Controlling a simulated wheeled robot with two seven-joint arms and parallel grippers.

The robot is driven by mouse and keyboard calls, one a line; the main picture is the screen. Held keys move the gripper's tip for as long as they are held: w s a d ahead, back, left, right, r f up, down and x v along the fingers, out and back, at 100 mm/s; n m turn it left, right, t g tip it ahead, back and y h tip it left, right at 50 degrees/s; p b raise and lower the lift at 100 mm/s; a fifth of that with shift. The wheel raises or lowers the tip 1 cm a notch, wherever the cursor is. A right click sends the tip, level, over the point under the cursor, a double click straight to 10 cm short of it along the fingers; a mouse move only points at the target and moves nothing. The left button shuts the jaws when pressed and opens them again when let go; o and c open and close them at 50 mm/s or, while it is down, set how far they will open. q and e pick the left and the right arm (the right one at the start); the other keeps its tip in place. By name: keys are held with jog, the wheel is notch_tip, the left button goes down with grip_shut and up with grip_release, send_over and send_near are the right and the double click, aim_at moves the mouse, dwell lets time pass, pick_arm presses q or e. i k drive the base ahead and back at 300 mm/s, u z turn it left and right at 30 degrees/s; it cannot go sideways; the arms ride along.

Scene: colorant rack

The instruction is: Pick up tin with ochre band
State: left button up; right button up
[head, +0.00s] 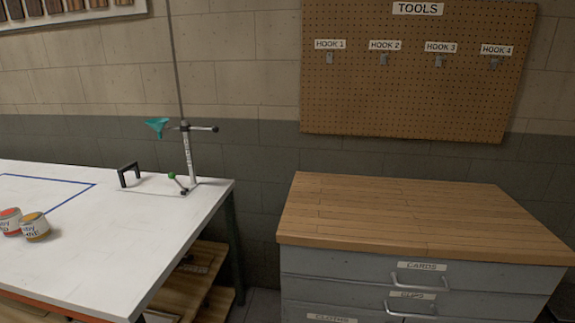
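A small tin with an ochre band and ochre top (35,226) stands on the white table (120,240) near the left edge of the head view. A second tin with a red-orange top (10,221) is close beside it on the left, partly cut off by the picture edge. Both have pale labels with dark print that I cannot fully read. Neither of my grippers shows in this view.
A stand (188,155) with a teal funnel (157,126), a black handle-shaped piece (128,175) and a green-knobbed lever (173,177) are at the table's back right. A wood-topped drawer cabinet (420,215) stands right, across a gap. The pegboard (415,85) has empty hooks.

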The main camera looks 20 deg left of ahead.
aim_at(35, 226)
jog(key=u, duration=0.9)
jog(key=i, duration=0.85)
jog(key=u, duration=0.6)
